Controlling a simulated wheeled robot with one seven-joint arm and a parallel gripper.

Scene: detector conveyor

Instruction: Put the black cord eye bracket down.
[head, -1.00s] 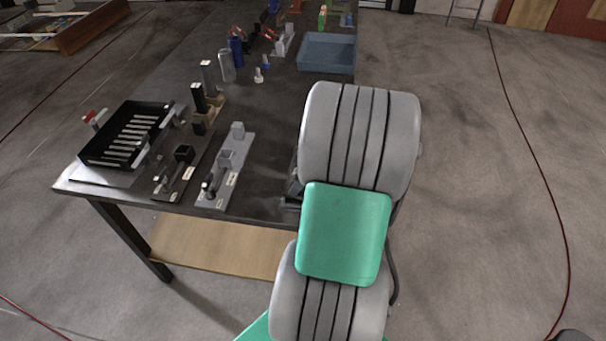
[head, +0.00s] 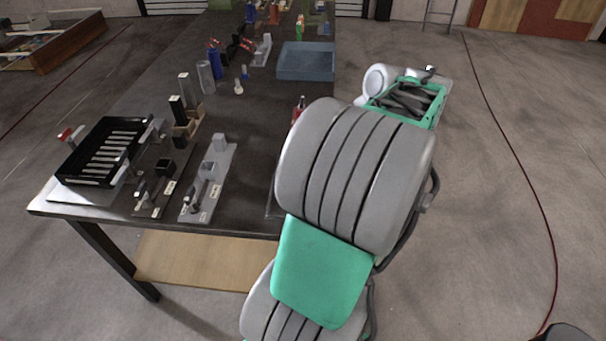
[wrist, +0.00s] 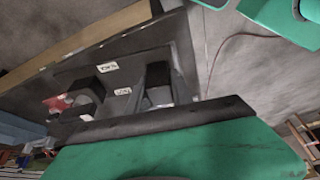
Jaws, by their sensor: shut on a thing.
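My gripper (wrist: 123,97) shows in the wrist view as a dark bar with dark finger-like parts beyond it. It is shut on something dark. I take this to be the black cord eye bracket, but its outline does not stand out from the fingers and the dark plate beyond. A dark plate (wrist: 183,48) with two white labels lies beyond the gripper, near the table edge. Whether the held thing touches it I cannot tell. In the head view my arm hides the gripper and the bracket.
On the table (head: 245,150) stand a black slotted tray (head: 75,170), a grey fixture plate (head: 220,165), a dark fixture plate (head: 150,205) and a blue bin (head: 305,62). Upright blocks stand further back. Open floor lies right of the table.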

